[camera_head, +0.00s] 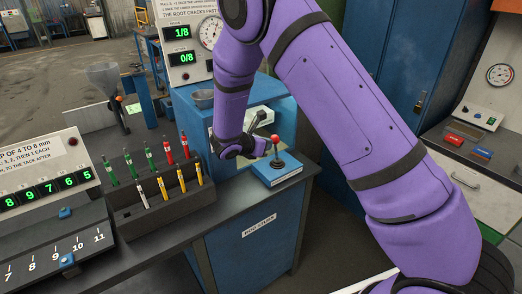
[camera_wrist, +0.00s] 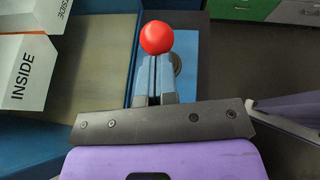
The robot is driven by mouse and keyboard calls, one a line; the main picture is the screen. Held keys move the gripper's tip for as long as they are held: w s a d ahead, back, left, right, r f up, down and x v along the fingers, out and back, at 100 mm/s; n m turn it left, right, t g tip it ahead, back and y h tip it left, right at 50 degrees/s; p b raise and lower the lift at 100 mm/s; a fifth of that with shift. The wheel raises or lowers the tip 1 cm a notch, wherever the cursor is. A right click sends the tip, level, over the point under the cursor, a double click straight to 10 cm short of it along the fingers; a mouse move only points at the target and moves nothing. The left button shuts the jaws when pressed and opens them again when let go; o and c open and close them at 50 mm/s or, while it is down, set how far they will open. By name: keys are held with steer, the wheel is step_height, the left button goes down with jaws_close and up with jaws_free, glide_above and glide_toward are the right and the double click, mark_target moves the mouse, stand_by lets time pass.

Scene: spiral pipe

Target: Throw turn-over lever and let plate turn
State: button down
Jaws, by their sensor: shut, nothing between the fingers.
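The lever has a red ball knob (camera_head: 275,138) on a short stem, standing on a blue box (camera_head: 285,176) at the right end of the bench. My gripper (camera_head: 265,147) is at the left of the stem, just below knob height. In the wrist view the fingers of my gripper (camera_wrist: 155,78) are together, with nothing held between them. The red knob (camera_wrist: 157,39) shows just beyond their tips there. I cannot tell whether the fingers touch the lever. I cannot make out the plate clearly.
A blue machine (camera_head: 190,126) stands behind my gripper, partly hidden by my arm. A black rack (camera_head: 125,215) with several colored markers is to its left. White blocks marked INSIDE (camera_wrist: 27,75) lie at left in the wrist view. A blue cabinet (camera_head: 385,70) stands behind my arm.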

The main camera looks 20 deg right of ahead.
mark_target(278, 138)
steer(key=d+y, duration=0.1)
steer(key=w+d+r+g+y, duration=0.1)
steer(key=d, duration=0.1)
steer(key=d+y, duration=0.1)
steer(key=y, duration=0.1)
steer(key=shift+w+d+r, duration=0.25)
steer(key=shift+d, duration=0.05)
steer(key=shift+w+d+m+g+y, duration=0.15)
steer(key=shift+w+d+g+y, duration=0.15)
steer(key=shift+d, duration=0.4)
steer(key=shift+w+d+m+g+y, duration=0.2)
steer(key=shift+d+y, duration=0.1)
steer(key=shift+d, duration=0.4)
steer(key=shift+d, duration=0.1)
steer(key=shift+s, duration=0.1)
steer(key=a, duration=0.1)
steer(key=s+a, duration=0.1)
steer(key=s+a+r, duration=0.1)
steer(key=a, duration=0.1)
steer(key=d+r+v, duration=0.1)
steer(key=v, duration=1.8)
steer(key=shift+w+r, duration=0.2)
steer(key=shift+r, duration=0.1)
